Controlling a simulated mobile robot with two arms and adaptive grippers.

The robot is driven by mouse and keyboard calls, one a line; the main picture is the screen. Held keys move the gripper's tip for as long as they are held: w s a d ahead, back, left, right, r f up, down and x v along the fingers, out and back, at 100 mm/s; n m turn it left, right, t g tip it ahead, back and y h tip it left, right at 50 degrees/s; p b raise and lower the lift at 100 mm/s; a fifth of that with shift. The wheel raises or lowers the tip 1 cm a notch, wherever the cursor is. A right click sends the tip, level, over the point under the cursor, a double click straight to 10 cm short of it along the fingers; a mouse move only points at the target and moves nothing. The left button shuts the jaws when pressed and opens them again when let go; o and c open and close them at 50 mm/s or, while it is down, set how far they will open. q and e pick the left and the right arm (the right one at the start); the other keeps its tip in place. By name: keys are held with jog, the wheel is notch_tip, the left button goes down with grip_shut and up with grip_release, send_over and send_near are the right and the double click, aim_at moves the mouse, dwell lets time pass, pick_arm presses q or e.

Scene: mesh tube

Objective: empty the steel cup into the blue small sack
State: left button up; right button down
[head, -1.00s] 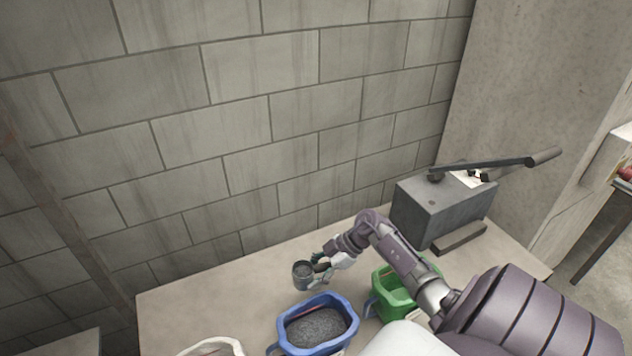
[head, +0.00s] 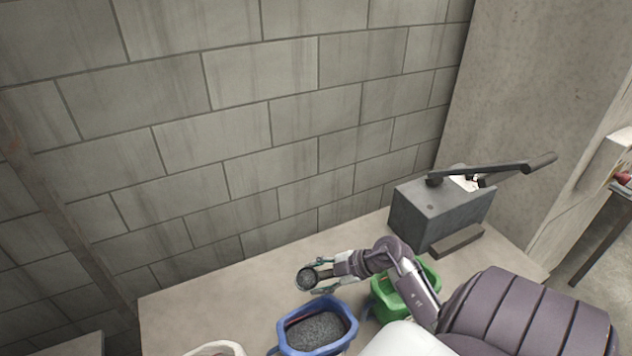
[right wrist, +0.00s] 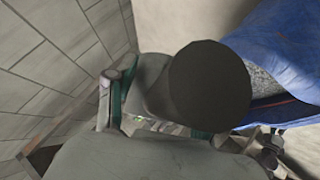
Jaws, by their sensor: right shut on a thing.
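The steel cup (head: 306,279) is held by my right gripper (head: 322,274) above the table, behind and slightly left of the blue small sack. Its round mouth with a pale rim faces the head camera and looks dark inside; I cannot tell how much it holds. The blue small sack (head: 287,346) stands open on the table with grey granular material in it. In the right wrist view the cup (right wrist: 155,85) sits between the fingers, with a dark round end, and the blue sack (right wrist: 285,45) is at the right. My left gripper is out of view.
A green sack (head: 380,303) stands right of the blue one, partly behind my right arm. A whitish sack (head: 215,349) is at the lower edge. A grey box with a lever (head: 440,213) stands at the back right. The table's left part (head: 185,312) is clear.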

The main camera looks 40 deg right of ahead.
jog(key=shift+s+a+r+t, duration=0.15)
jog(key=shift+s+r+t, duration=0.05)
jog(key=shift+s+t, duration=0.1)
